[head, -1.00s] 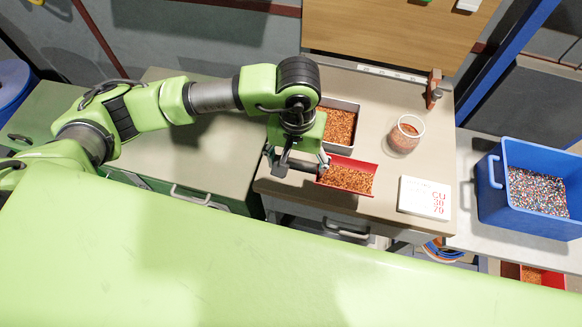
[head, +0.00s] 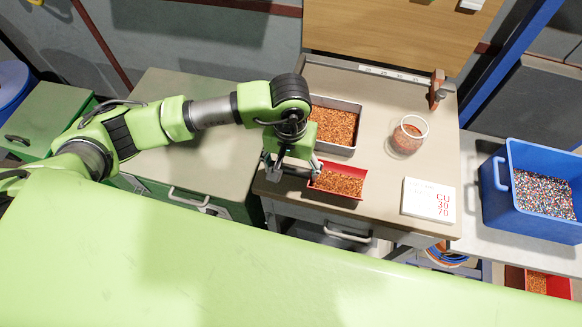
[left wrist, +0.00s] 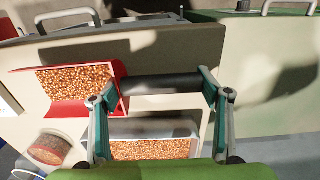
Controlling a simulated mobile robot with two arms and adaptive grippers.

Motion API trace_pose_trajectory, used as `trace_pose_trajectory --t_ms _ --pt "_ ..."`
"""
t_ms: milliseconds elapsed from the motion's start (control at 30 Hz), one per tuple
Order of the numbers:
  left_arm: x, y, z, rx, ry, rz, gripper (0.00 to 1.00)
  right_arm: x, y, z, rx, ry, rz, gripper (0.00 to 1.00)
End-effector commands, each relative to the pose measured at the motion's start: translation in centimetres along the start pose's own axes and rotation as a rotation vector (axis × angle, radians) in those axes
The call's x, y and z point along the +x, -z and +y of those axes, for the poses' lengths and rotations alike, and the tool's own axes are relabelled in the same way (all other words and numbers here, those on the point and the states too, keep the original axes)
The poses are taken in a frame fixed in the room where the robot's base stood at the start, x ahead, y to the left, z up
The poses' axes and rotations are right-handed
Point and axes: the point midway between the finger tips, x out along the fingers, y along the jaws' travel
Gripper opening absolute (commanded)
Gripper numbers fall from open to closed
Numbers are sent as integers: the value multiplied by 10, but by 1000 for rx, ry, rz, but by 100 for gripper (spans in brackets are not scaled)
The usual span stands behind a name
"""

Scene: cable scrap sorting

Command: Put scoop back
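The red scoop (head: 338,182), full of copper granules, is at the front of the beige table, in front of the grey tray. My left gripper (head: 291,165) is just left of it, over the table's front-left corner. In the left wrist view the scoop (left wrist: 76,88) lies left, with its dark handle (left wrist: 162,84) running lengthwise between the widely spaced fingers of my left gripper (left wrist: 160,92). The fingers meet the handle at its two ends. Whether the scoop touches the table is unclear. My right gripper is not in view.
The grey tray (head: 357,103) of copper granules stands behind the scoop. A clear cup (head: 409,136) and a white labelled box (head: 428,200) are to the right. A blue bin (head: 505,209) of mixed granules stands further right. The table between cup and box is clear.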

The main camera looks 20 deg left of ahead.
Motion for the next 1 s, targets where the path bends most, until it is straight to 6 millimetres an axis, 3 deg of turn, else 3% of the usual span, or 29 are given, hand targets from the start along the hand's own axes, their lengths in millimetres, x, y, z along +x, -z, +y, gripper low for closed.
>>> trace_pose_trajectory --t_ms 67,567,1000 --pt "0 0 0 0 0 0 86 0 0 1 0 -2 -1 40" --pt "-10 1 0 0 0 4 86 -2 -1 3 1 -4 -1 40" --pt "-99 1 0 0 0 5 86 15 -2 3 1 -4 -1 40"
